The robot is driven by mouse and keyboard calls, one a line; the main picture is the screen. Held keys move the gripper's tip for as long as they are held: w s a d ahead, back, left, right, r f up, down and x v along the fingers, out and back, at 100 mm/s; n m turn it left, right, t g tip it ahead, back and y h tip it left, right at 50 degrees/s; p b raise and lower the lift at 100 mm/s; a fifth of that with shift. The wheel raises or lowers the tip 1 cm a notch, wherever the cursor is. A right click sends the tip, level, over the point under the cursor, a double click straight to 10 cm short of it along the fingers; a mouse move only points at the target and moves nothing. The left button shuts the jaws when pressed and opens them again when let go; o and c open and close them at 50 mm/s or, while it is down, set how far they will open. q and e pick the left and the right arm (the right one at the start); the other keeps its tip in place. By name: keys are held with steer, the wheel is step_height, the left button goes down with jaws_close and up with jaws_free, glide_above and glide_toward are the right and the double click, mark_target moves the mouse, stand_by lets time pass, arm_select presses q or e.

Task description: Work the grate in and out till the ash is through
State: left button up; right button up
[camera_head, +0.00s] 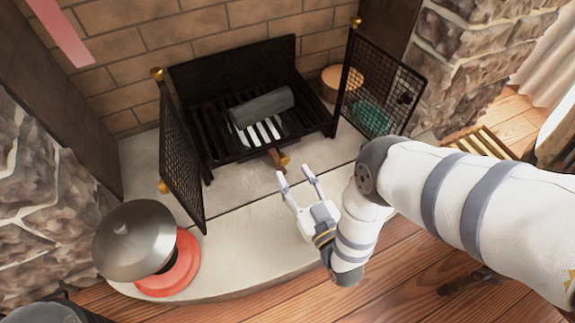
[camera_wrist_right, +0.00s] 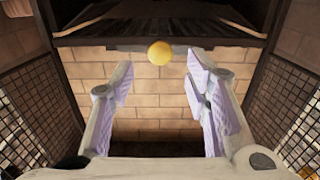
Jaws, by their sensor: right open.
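The black fireplace grate (camera_head: 212,146) stands on the pale hearth with a dark grey log (camera_head: 262,107) lying on its bars. A brass knob (camera_head: 283,159) on a short brown handle sticks out of its front. In the right wrist view the knob (camera_wrist_right: 159,53) shows as a yellow ball under the grate's front edge (camera_wrist_right: 160,35), beyond and between the fingertips. My right gripper (camera_head: 296,178) is open and empty just in front of the knob, apart from it. White strips show beneath the bars; I cannot tell whether there is ash. My left gripper is not in view.
Mesh screen panels stand open at left (camera_head: 180,155) and right (camera_head: 380,90) of the grate. A metal lid (camera_head: 135,240) leans over a red round piece (camera_head: 182,268) at the hearth's left. A green item (camera_head: 370,118) sits behind the right panel.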

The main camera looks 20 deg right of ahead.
mark_target(286, 162)
steer(key=w+b, duration=0.1)
steer(key=w, duration=0.4)
steer(key=shift+w+a+b, duration=0.1)
steer(key=shift+w+b, duration=0.05)
steer(key=shift+b, duration=0.2)
steer(key=shift+c, duration=0.3)
jaws_close()
